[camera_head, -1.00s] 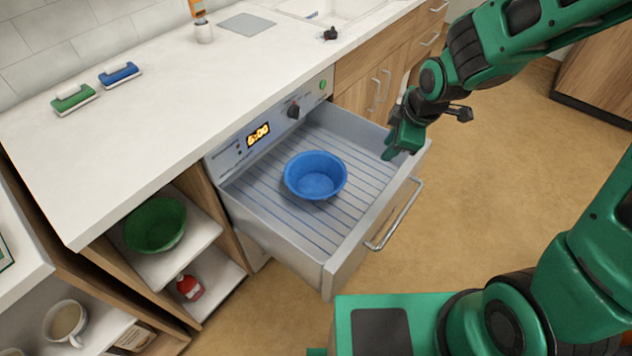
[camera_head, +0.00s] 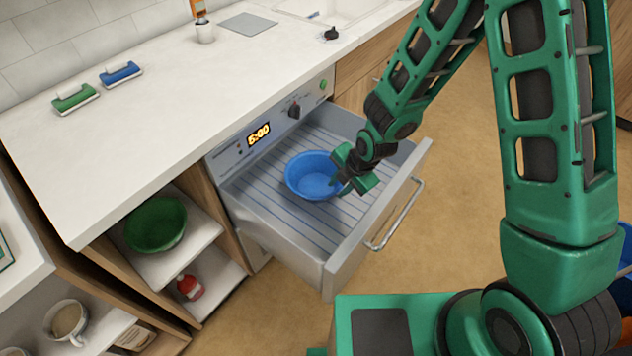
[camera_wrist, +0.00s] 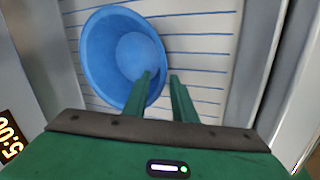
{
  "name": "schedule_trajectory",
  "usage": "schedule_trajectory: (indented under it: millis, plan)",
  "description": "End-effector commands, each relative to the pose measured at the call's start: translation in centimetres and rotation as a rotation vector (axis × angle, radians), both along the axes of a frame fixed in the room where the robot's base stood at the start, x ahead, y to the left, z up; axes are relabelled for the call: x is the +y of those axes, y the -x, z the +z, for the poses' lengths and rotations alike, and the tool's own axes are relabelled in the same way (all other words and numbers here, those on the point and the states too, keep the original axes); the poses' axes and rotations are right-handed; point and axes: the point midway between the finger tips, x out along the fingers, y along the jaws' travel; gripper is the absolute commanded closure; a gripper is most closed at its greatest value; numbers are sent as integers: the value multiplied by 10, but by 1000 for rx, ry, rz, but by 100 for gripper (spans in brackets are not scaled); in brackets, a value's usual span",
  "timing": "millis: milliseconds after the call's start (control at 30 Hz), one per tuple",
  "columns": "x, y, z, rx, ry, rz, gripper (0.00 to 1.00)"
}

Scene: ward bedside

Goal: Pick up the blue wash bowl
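The blue wash bowl (camera_head: 310,176) sits upright on the ribbed floor of the open drawer (camera_head: 272,208). My gripper (camera_head: 346,187) is at the bowl's right rim in the head view. In the wrist view my gripper (camera_wrist: 163,80) has two green fingers with a narrow gap between them. The left finger overlaps the inside of the bowl (camera_wrist: 115,58) and the right finger is outside its rim, so the fingers straddle the wall. The gap shows the gripper open; I cannot tell whether a finger touches the wall.
The drawer's front panel and handle (camera_head: 396,219) stand on the near right side. The white counter (camera_head: 150,135) is above and behind the drawer. A green bowl (camera_head: 155,226) is on the shelf at left. The drawer floor around the blue bowl is clear.

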Motion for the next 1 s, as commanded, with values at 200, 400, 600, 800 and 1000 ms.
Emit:
schedule_trajectory:
  millis: [200, 400, 600, 800, 1000]
  plan:
    - [2, -2, -11, 2, 1, -1, 76]
    - [7, -6, -28, 3, 1, -2, 76]
    - [12, -13, -50, 2, 0, -1, 76]
    - [14, -16, -58, 1, 0, -1, 76]
    - [15, -16, -58, 1, 0, -1, 76]
